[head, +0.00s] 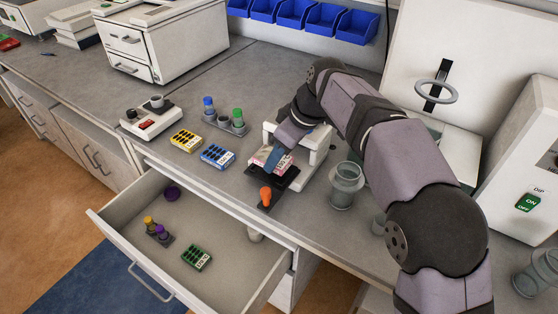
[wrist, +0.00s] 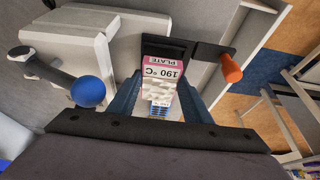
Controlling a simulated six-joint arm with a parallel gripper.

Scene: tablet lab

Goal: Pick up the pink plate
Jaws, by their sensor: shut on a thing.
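The pink plate (head: 262,157) is a small white block with a pink label edge. In the head view it is at the white press-like device (head: 317,148), above that device's dark tray (head: 285,180) with the orange knob (head: 265,194). In the wrist view the pink plate (wrist: 163,76) reads "190 °C PLATE" and sits between the blue fingers. My gripper (head: 277,157) is shut on the pink plate; it also shows in the wrist view (wrist: 158,95). I cannot tell whether the plate still touches the tray.
A yellow plate (head: 186,140) and a blue plate (head: 217,156) lie on the bench to the left. A glass jar (head: 345,185) stands right of the device. The open drawer (head: 210,275) in front holds a green plate (head: 196,258) and vials. A blue ball knob (wrist: 87,91) is close to my gripper.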

